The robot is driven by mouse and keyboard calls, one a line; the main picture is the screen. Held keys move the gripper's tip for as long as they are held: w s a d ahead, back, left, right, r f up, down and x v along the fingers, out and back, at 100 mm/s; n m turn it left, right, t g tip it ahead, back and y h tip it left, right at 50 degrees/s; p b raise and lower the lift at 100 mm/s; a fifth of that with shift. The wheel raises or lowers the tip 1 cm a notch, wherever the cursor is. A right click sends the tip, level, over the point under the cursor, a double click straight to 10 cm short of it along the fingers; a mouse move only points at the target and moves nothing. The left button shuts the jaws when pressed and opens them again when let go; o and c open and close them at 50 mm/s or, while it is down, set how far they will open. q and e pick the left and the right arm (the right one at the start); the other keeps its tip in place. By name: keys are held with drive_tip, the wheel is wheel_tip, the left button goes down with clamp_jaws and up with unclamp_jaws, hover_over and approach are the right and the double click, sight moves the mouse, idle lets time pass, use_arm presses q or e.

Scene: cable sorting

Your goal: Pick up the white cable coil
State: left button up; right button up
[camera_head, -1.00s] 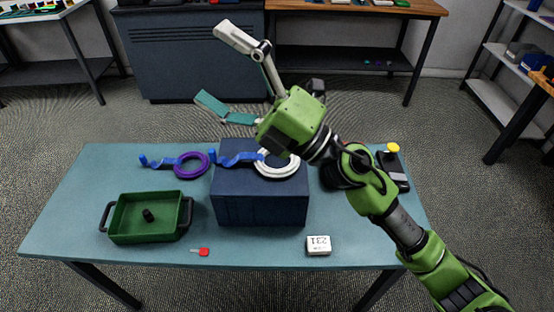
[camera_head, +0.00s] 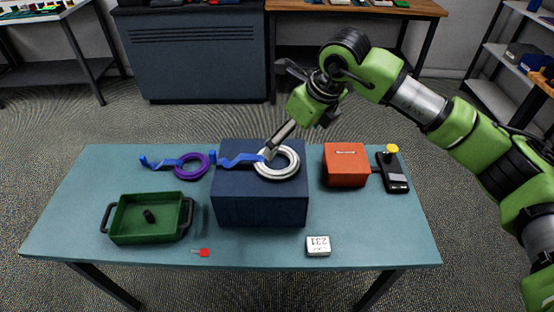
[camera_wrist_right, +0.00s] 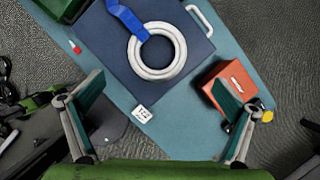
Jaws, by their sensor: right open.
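The white cable coil (camera_head: 276,175) lies flat on the dark blue box (camera_head: 262,210), with a blue strap (camera_head: 240,159) running off its left side. In the right wrist view the coil (camera_wrist_right: 157,74) lies ahead of the fingers with the strap (camera_wrist_right: 125,17) across its upper-left edge. My right gripper (camera_head: 272,150) points down at the coil from behind, its visible finger overlapping the coil's far rim; contact cannot be told. In the wrist view the right gripper (camera_wrist_right: 163,88) has its fingers wide apart with nothing between them. My left gripper is out of view.
A purple coil (camera_head: 192,176) lies left of the box. A green tray (camera_head: 150,240), red piece (camera_head: 204,252) and white block (camera_head: 318,247) are near the front. An orange box (camera_head: 345,168) and black device (camera_head: 395,176) stand right. The table's front right is mostly clear.

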approach(275, 164)
drive_tip(key=shift+w+d+f+p, duration=0.1)
drive_tip(key=shift+w+f+p, duration=0.25)
drive_tip(key=shift+f, duration=0.2)
drive_tip(key=p+x, duration=0.2)
drive_tip(key=x, duration=0.3)
drive_tip(key=shift+s+r, duration=0.1)
drive_tip(key=shift+f, duration=0.2)
drive_tip(key=shift+r, duration=0.1)
drive_tip(key=c, duration=1.4)
